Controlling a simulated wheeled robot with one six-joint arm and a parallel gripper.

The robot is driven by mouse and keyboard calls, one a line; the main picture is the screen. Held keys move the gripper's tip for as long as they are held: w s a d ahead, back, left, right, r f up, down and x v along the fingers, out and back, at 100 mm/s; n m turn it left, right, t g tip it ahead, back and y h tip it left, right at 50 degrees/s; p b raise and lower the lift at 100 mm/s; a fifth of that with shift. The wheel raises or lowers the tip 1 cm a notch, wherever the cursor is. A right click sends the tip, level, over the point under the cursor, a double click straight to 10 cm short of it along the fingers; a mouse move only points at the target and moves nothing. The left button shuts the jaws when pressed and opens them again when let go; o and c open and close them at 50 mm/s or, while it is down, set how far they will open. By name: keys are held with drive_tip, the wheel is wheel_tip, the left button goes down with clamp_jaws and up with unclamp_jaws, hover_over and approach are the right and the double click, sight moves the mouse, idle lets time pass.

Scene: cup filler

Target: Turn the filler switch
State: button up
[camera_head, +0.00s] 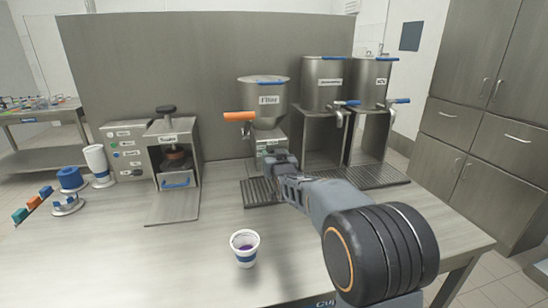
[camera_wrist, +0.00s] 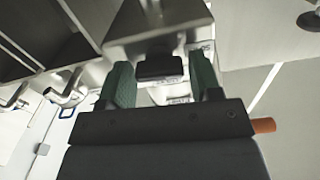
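The filler (camera_head: 264,95) is a steel hopper labelled "Filler" with an orange handle (camera_head: 239,116) sticking out to the left. A pale labelled box (camera_head: 268,141) sits below it. My gripper (camera_head: 278,160) is at the front of the filler, just above its drip grate (camera_head: 262,192), and hides what lies behind it. In the wrist view, the green-padded fingers of my gripper (camera_wrist: 161,82) stand apart on either side of a dark block (camera_wrist: 158,68), which looks like the switch. I cannot tell whether they touch it. The orange handle shows at right (camera_wrist: 263,126).
A white cup (camera_head: 245,249) with purple contents stands on the counter front. Two steel dispensers (camera_head: 322,84) (camera_head: 369,84) with blue handles stand right of the filler. A lidded machine (camera_head: 174,151) and button panel (camera_head: 127,153) stand left.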

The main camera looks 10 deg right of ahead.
drive_tip(key=c, duration=0.6)
drive_tip(key=shift+f+b, duration=0.1)
drive_tip(key=shift+b, duration=0.25)
drive_tip(key=shift+d+m+b, duration=0.1)
drive_tip(key=shift+m+b, duration=3.35)
drive_tip(key=shift+m, duration=0.45)
drive_tip(key=o, duration=0.9)
